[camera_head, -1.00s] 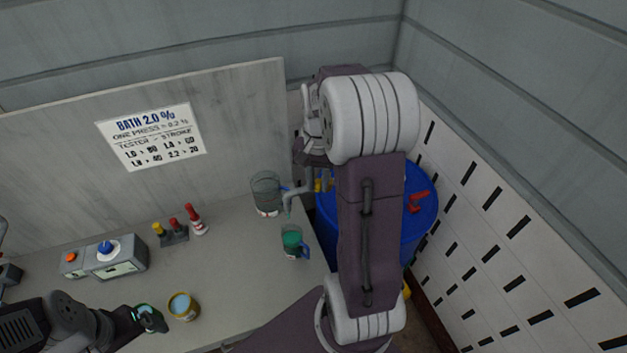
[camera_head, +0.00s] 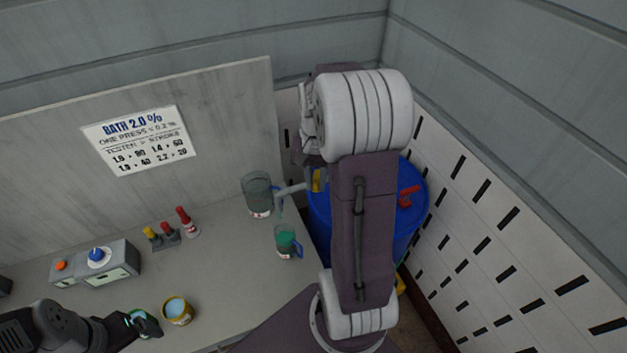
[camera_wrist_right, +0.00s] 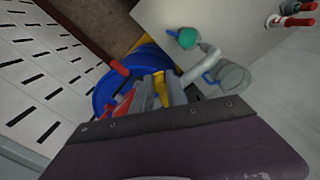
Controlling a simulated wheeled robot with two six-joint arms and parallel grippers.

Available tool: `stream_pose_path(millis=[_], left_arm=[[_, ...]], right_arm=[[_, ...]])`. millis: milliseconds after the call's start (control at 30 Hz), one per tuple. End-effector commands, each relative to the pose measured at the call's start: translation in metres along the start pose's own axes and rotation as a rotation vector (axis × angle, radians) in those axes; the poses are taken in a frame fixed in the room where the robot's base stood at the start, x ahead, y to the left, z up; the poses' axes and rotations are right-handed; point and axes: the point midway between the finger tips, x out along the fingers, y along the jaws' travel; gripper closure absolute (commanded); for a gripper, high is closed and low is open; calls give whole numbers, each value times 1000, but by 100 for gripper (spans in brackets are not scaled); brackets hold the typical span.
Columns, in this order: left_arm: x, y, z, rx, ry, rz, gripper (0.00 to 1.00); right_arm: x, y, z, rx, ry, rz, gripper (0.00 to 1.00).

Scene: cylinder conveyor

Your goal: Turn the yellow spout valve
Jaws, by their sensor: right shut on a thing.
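The yellow spout valve (camera_head: 318,180) sits on the grey spout (camera_head: 291,189) of the blue drum (camera_head: 411,222). In the right wrist view the yellow valve (camera_wrist_right: 161,90) lies between the fingers of my right gripper (camera_wrist_right: 158,92), which is shut on it. In the head view my right arm hides that gripper's fingertips and part of the drum. The spout's tip is above a clear jug with green liquid (camera_head: 287,242); a little green shows at the tip. My left gripper (camera_head: 146,323) is at the lower left by a green-rimmed round thing; its grip is unclear.
A larger clear jug (camera_head: 257,194) stands behind the green one. A yellow tin (camera_head: 178,311), a grey box with a blue knob (camera_head: 97,262) and small bottles (camera_head: 187,222) stand on the bench. A red handle (camera_head: 409,196) tops the drum. A slotted white wall (camera_head: 490,230) is close right.

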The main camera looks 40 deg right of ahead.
Motion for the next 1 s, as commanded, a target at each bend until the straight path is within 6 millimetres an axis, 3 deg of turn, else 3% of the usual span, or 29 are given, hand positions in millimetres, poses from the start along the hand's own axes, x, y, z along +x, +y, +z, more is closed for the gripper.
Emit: stream_pose_path(millis=[733,767,800,967,1000], left_arm=[[-5,0,0,0,0,0,9],[-5,0,0,0,0,0,9],[-4,0,0,0,0,0,9],[-4,0,0,0,0,0,9],[-4,0,0,0,0,0,9]], right_arm=[[-1,23,-7,3,2,1,90],[0,22,-7,2,3,1,70],[0,22,-7,2,3,1,59],[0,22,-6,1,1,0,14],[0,22,-6,1,1,0,9]])
